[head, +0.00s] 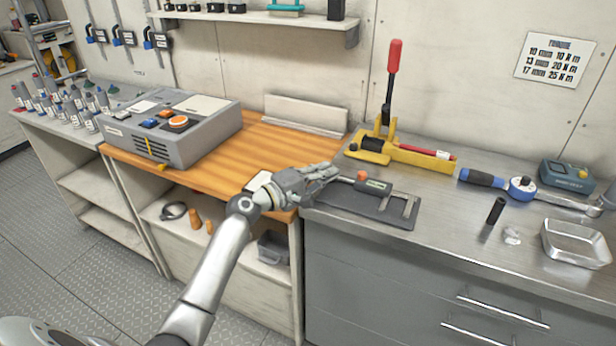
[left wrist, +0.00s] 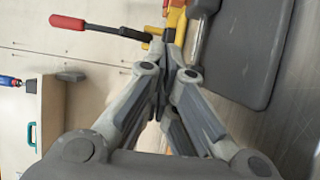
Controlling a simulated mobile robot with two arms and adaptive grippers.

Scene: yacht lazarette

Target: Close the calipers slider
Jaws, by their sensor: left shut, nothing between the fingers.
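A grey fixed piece (head: 410,207) stands at the mat's right side. My left gripper (head: 334,170) is shut and empty, just left of the slider, over the mat's left end. It hides the left part of the calipers, and I cannot tell whether it touches them. In the left wrist view my shut fingers (left wrist: 172,50) show beside the mat (left wrist: 250,50). My right gripper is not in view.
A yellow press with a red lever (head: 393,60) stands behind the mat. A torque wrench (head: 520,187), a black cylinder (head: 496,210) and a metal tray (head: 577,243) are to the right. A grey control box (head: 200,140) stands on the wooden bench (head: 260,145) to the left.

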